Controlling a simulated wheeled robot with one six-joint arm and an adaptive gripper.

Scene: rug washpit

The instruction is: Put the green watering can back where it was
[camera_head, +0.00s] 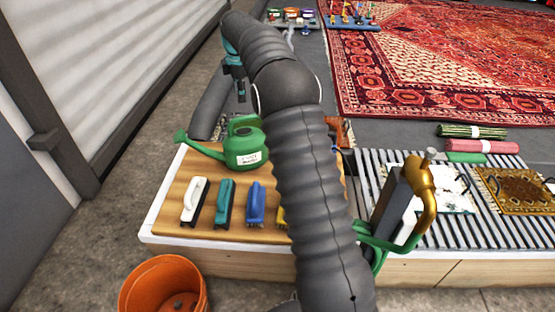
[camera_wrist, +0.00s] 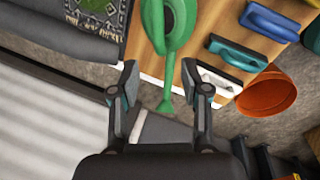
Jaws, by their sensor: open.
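The green watering can (camera_head: 243,150) stands upright on the left part of the wooden bench top (camera_head: 215,167), with its spout pointing left and a white label on its body. In the wrist view the can (camera_wrist: 180,22) is at the top, and its spout runs down between my fingers. My gripper (camera_wrist: 159,66) is open, with nothing held between its fingers. In the head view my gripper (camera_head: 238,92) hangs above and beyond the can, apart from it. My arm hides part of the bench to the right of the can.
White (camera_head: 194,201), teal (camera_head: 225,203) and blue (camera_head: 255,204) brushes stand in a row in front of the can. An orange bucket (camera_head: 165,287) is on the floor. A slatted grate (camera_head: 450,237) lies right, with a hose and gold nozzle (camera_head: 424,190). A shutter (camera_head: 90,75) borders the left.

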